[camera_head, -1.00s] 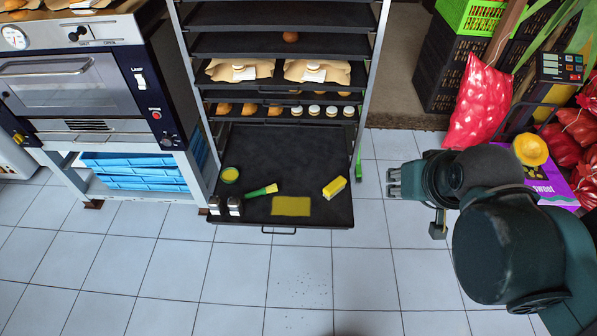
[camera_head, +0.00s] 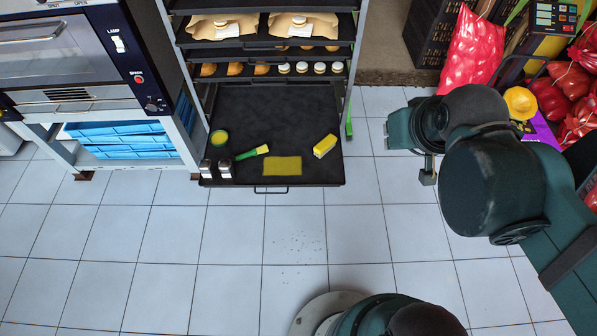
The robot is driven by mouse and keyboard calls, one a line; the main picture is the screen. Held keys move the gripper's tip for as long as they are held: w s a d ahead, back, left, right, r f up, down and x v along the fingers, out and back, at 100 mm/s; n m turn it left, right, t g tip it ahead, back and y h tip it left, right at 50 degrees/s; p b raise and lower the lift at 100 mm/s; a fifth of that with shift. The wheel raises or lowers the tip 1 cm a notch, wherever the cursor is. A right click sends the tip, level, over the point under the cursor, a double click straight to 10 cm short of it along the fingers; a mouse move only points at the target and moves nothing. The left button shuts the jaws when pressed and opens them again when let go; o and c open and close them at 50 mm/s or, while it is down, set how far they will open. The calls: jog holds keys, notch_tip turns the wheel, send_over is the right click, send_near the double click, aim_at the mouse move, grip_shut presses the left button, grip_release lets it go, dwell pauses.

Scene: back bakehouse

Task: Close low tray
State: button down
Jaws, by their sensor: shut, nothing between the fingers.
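The low tray (camera_head: 240,110) is a dark, flat tray near the bottom of the rack. It is pulled far out toward me over the tiled floor, with a thin handle (camera_head: 270,189) on its front edge. On it are a green-handled brush (camera_head: 252,153), a yellow sponge-like block (camera_head: 325,146), a yellow flat patch (camera_head: 283,166), a small green-rimmed bowl (camera_head: 219,138) and two small shakers (camera_head: 224,168). My gripper (camera_head: 390,135) is shut and empty. It is to the right of the tray, apart from it.
Rack shelves above hold pastries (camera_head: 262,70) and parcels (camera_head: 301,25). An oven (camera_head: 75,65) stands on a frame at left. Red net sacks (camera_head: 468,50) and a dark crate (camera_head: 428,32) are at right.

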jog(key=w+a+f+n+g+b, duration=0.2)
jog(key=w+a+f+n+g, duration=0.55)
jog(key=w+f+n, duration=0.9)
jog(key=a+f+n+g, duration=0.1)
jog(key=a+f+n, duration=0.2)
jog(key=f+n, duration=0.3)
jog(key=a+f+n+g+b, duration=0.1)
jog(key=a+f+n, duration=0.3)
jog(key=f, duration=0.8)
jog(key=a+f+n+g, duration=0.1)
jog(key=a+f+n, duration=0.3)
jog(key=f+n, duration=0.5)
jog(key=shift+f+b, duration=0.35)
jog(key=shift+b, duration=0.05)
jog(key=shift+s+a, duration=0.1)
